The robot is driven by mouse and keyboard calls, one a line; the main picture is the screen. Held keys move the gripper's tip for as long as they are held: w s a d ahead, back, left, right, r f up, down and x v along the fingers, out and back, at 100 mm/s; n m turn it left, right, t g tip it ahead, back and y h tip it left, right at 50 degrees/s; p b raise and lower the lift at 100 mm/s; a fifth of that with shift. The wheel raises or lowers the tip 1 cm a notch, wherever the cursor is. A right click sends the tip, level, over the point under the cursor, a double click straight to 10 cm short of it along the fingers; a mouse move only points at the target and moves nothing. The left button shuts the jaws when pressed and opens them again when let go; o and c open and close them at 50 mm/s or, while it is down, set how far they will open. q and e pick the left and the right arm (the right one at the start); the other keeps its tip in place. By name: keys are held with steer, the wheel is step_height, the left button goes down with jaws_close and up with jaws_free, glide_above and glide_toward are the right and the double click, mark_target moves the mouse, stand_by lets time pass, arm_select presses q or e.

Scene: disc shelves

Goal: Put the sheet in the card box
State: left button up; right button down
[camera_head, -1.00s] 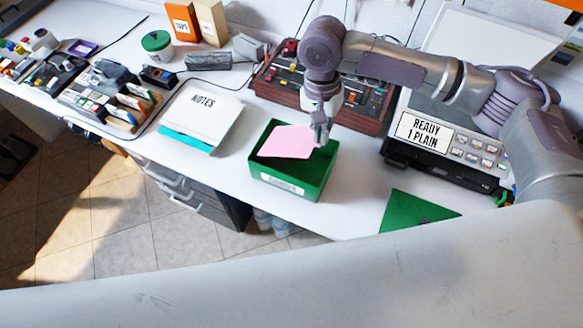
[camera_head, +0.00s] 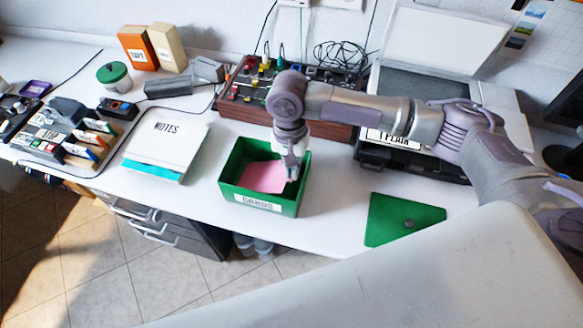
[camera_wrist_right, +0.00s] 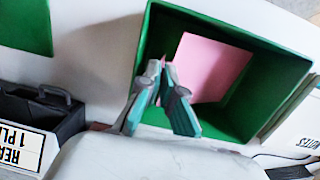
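The pink sheet (camera_head: 263,177) is inside the open green card box (camera_head: 259,202), low between its walls and slightly tilted. In the right wrist view, the sheet (camera_wrist_right: 214,67) shows beside and behind the fingers, in the box opening (camera_wrist_right: 235,125). My right gripper (camera_head: 291,174) points down into the right side of the box. Its fingertips (camera_wrist_right: 161,76) come together, with a bit of pink between them; it looks shut on the sheet's edge. The sheet's right end is partly hidden by the fingers. My left gripper is not in view.
The green lid (camera_head: 390,221) lies on the table (camera_head: 330,215) to the right of the box. A notes box (camera_head: 178,141) stands to the left. A control panel (camera_head: 235,107) and a black machine (camera_head: 378,158) are behind. The table's front edge runs close by the box.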

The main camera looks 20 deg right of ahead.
steer(key=shift+f, duration=0.2)
steer(key=c, duration=1.6)
jaws_free()
steer(key=shift+f, duration=0.1)
step_height(320, 180, up, 12)
steer(key=w, duration=0.1)
steer(key=shift+w, duration=0.25)
